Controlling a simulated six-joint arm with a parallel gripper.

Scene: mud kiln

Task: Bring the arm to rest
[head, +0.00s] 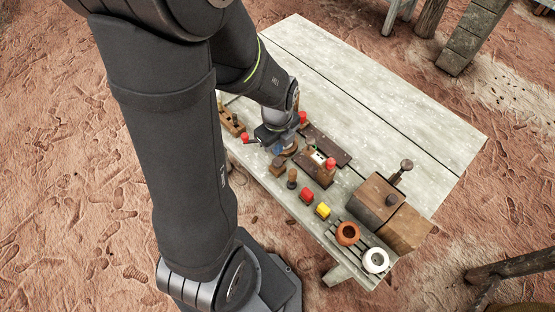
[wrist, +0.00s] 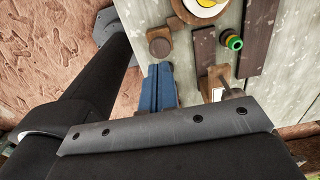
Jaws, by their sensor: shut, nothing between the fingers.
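My gripper (head: 277,149) hangs over the left part of the pale plank table (head: 375,90), among small wooden pieces. In the wrist view its blue fingers (wrist: 160,83) are pressed together with nothing between them. A small brown wooden block (wrist: 160,42) lies just beyond the fingertips, apart from them in the picture. The height of the fingers above the table is hard to tell. My arm reaches in from the upper left in the head view and hides part of the table.
Red (head: 307,195) and yellow (head: 322,211) pieces, a wooden box (head: 375,203), and orange (head: 347,233) and white (head: 375,260) pots stand along the front. The table's far half is clear.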

